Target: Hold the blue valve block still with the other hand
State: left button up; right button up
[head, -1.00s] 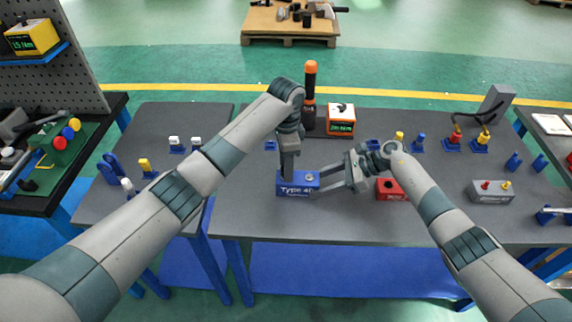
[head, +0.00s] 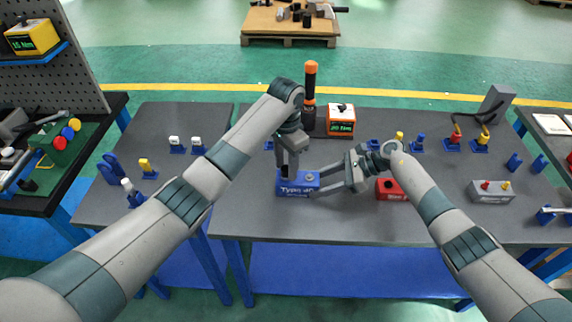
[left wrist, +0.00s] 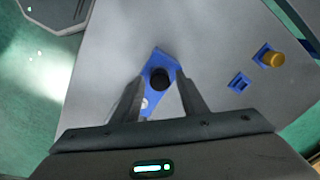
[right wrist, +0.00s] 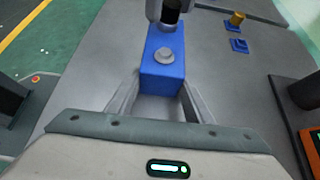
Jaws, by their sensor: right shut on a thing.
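The blue valve block (head: 298,188), marked "Type 4" with the last character unclear, lies on the grey table in the head view. A round grey fitting (right wrist: 164,56) is on its top. A black cylindrical part (left wrist: 160,79) stands at the block's other end. My left gripper (head: 290,168) points down over that end, its fingers apart on either side of the black part, with slight gaps. My right gripper (head: 322,184) is shut on the blue block's right end; its fingers (right wrist: 160,88) flank the block in the right wrist view.
A red block (head: 390,189) sits right of my right gripper. Behind stand a black and orange tool (head: 310,95) and an orange box with a green display (head: 340,120). A grey block (head: 491,191) lies farther right. The table's front is clear.

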pick_arm(q)
jog(key=shift+n, duration=0.3)
jog(key=n, duration=0.4)
jog(key=shift+n, duration=0.3)
jog(key=n, duration=0.3)
jog(key=shift+n, duration=1.1)
jog(key=n, duration=0.5)
